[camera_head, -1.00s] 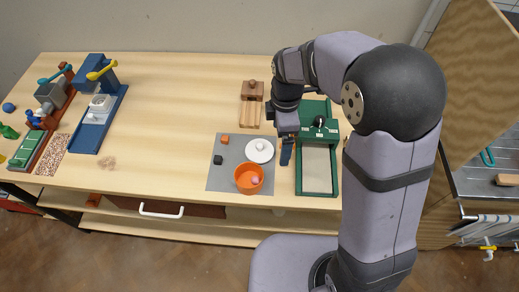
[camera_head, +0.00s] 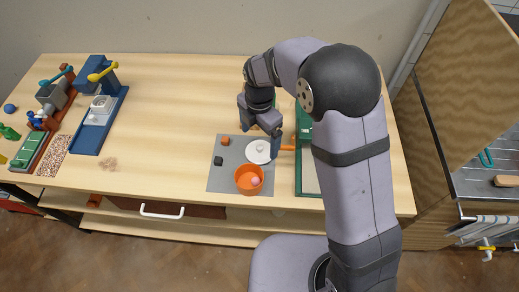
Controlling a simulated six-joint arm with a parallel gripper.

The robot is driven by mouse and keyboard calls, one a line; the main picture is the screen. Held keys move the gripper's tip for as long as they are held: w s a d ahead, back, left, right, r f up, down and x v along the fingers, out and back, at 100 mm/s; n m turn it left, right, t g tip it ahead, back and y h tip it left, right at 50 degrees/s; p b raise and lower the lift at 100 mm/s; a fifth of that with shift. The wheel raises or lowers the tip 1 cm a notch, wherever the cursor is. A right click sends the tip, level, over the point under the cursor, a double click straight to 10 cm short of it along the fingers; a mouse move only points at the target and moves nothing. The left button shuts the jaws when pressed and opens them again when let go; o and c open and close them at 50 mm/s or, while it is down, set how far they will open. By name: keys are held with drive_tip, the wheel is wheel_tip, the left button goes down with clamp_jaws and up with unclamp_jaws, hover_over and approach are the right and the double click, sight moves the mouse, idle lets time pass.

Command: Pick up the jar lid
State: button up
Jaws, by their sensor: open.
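The jar lid, a white round disc (camera_head: 254,158) with a small knob on top, lies on the grey mat (camera_head: 228,178) on the wooden bench. My gripper (camera_head: 260,142) is open, with its fingers above and around the far and right side of the lid. One finger overlaps the lid's right edge in the picture; I cannot tell how high it is above the lid. Nothing shows between the fingers.
A green-framed tray (camera_head: 299,180) is at right, partly behind my arm.

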sight(260, 147)
drive_tip(key=shift+w+f+p, duration=0.1)
drive_tip(key=shift+f+p, duration=1.35)
drive_tip(key=shift+f, duration=1.15)
drive_tip(key=shift+c, duration=0.2)
drive_tip(key=c, duration=1.1)
